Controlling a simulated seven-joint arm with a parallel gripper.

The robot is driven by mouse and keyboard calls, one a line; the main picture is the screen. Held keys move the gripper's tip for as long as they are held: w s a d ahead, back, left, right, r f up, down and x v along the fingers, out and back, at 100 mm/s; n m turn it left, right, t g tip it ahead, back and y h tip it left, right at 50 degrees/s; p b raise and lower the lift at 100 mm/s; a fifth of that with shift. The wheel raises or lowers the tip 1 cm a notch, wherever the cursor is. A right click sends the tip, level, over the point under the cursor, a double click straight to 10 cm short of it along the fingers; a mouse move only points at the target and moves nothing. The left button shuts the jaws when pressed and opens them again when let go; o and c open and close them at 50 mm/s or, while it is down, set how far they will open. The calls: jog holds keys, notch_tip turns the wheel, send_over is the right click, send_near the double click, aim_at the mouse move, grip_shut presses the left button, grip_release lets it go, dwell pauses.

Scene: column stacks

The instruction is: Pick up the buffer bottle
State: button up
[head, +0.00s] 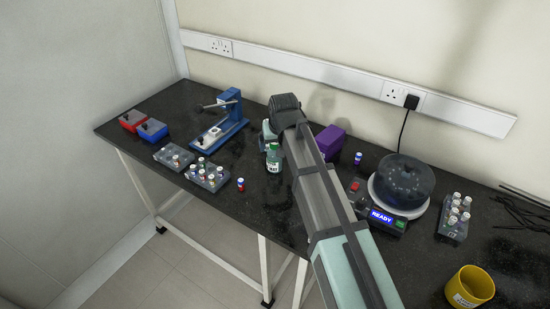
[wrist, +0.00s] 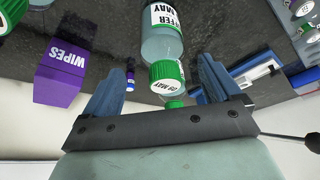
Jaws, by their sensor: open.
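The buffer bottle (head: 273,161) is clear with a green cap and a white label, and stands on the dark bench just left of my arm in the head view. In the wrist view the bottle (wrist: 162,44) has its cap toward me, and its label partly reads "FFER MAY". My gripper (wrist: 161,66) is open, with one blue finger on each side of the bottle's cap end. I see gaps between the fingers and the bottle. In the head view my arm hides most of the gripper.
A blue press (head: 219,122) and vial racks (head: 206,176) are left. A centrifuge (head: 402,184) is right. Green-topped items (wrist: 12,12) show at the wrist view's upper left.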

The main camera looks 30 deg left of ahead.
jog(key=shift+x, duration=2.35)
jog(key=shift+s+a, duration=0.1)
jog(key=shift+a, duration=0.05)
jog(key=shift+c, duration=0.2)
jog(key=c, duration=1.2)
